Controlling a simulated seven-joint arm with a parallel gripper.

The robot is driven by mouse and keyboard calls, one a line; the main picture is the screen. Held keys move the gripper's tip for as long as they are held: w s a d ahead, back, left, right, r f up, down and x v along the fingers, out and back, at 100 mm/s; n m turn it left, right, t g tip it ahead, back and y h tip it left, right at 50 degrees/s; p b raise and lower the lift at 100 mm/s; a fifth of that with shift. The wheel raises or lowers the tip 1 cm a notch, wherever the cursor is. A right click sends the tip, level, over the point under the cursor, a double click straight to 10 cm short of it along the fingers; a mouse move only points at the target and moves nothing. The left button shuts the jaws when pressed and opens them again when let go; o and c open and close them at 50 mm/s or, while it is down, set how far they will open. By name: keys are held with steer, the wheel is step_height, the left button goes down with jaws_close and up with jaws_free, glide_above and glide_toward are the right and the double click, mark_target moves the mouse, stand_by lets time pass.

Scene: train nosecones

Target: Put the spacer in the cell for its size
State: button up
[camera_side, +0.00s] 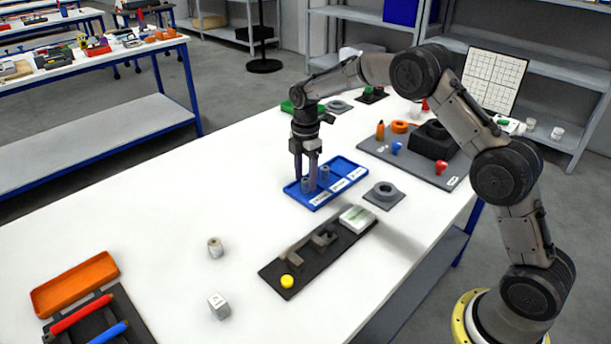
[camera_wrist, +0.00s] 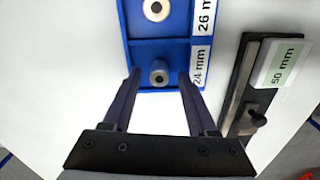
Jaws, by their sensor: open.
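The blue tray (camera_side: 338,197) has labelled cells; the wrist view shows the tray (camera_wrist: 178,48) with 24 mm and 26 mm labels. A grey spacer with a central hole (camera_wrist: 160,73) stands upright in the 24 mm cell. It also shows in the side view (camera_side: 307,186). My gripper (camera_side: 306,174) is open above that cell, its fingertips (camera_wrist: 159,74) on either side of the spacer with gaps visible. A second spacer (camera_wrist: 156,10) stands in the 26 mm cell, also seen in the side view (camera_side: 324,175). The third cell shows no spacer in the side view.
A dark gauge board (camera_side: 312,253) with a 50 mm block (camera_side: 357,218) and yellow knob lies in front of the tray. A grey ring plate (camera_side: 384,195) is right of the tray.

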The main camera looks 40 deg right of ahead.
mark_target(306, 180)
step_height(306, 180, up, 12)
steer(key=r, duration=0.1)
steer(key=s+a+r+m+t, duration=0.1)
steer(key=s+r+m, duration=0.3)
steer(key=s+r, duration=0.35)
steer(key=s+a+r+m+t, duration=0.1)
steer(key=s+r+m+t, duration=0.2)
steer(key=s, duration=0.8)
steer(key=s+f+m, duration=0.3)
steer(key=s+m, duration=0.1)
steer(key=s, duration=0.5)
steer(key=s+a+f+m+t, duration=0.1)
steer(key=s+f+m, duration=0.2)
steer(key=s, duration=0.6)
steer(key=shift+s+a+f+m+t, duration=0.2)
steer(key=shift+s+a+m+t, duration=0.1)
steer(key=shift+m, duration=0.9)
